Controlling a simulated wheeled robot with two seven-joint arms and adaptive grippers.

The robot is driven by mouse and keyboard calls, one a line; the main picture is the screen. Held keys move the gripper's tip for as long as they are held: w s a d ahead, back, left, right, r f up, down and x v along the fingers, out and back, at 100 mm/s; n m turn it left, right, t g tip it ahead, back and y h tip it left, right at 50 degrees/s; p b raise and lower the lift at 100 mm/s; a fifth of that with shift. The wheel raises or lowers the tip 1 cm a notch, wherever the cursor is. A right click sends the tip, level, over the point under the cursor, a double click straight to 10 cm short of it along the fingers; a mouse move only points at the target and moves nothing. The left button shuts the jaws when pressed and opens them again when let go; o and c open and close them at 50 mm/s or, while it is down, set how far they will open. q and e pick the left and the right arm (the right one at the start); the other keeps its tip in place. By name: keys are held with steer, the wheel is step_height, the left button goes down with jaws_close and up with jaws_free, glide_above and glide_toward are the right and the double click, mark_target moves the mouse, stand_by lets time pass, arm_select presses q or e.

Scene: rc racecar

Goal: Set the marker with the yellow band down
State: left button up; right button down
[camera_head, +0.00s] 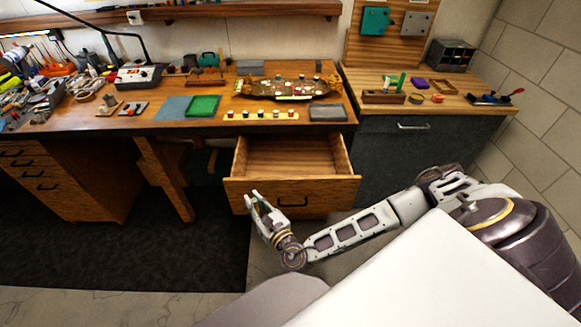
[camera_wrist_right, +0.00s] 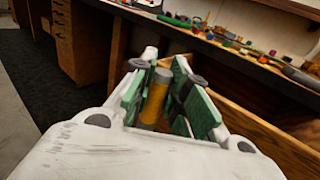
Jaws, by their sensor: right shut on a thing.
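My right gripper (camera_head: 256,199) is in front of the open drawer, near the left part of its front panel in the head view. In the right wrist view, this gripper (camera_wrist_right: 159,68) is shut on the marker with the yellow band (camera_wrist_right: 155,98). The marker is a cylinder with a grey end and a wide yellow-orange part, standing lengthwise between the green finger pads. Its lower end is hidden by the gripper body. The marker cannot be made out in the head view. My left gripper is not in view.
The open drawer (camera_head: 290,158) looks empty and juts out below the wooden workbench (camera_head: 165,121). On the bench are a green tray (camera_head: 203,105), a blue mat (camera_head: 172,107), a yellow strip with several small pots (camera_head: 261,114) and a grey box (camera_head: 327,112). A dark cabinet (camera_head: 400,165) stands right.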

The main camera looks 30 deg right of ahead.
steer(key=d+r+n+g+y, duration=0.4)
steer(key=d+n+g+y, duration=0.4)
steer(key=g, duration=0.1)
steer(key=s+d+r+n+g+y, duration=0.1)
steer(key=d+r+n+g+y, duration=0.4)
steer(key=d+n+g+y, duration=0.2)
steer(key=shift+s+d+r+n+g+y, duration=0.35)
steer(key=shift+n+g+y, duration=0.55)
steer(key=shift+n+g, duration=0.4)
stand_by(0.9)
steer(key=shift+d+r+n+g, duration=0.25)
steer(key=shift+n+g, duration=0.15)
steer(key=shift+g, duration=0.2)
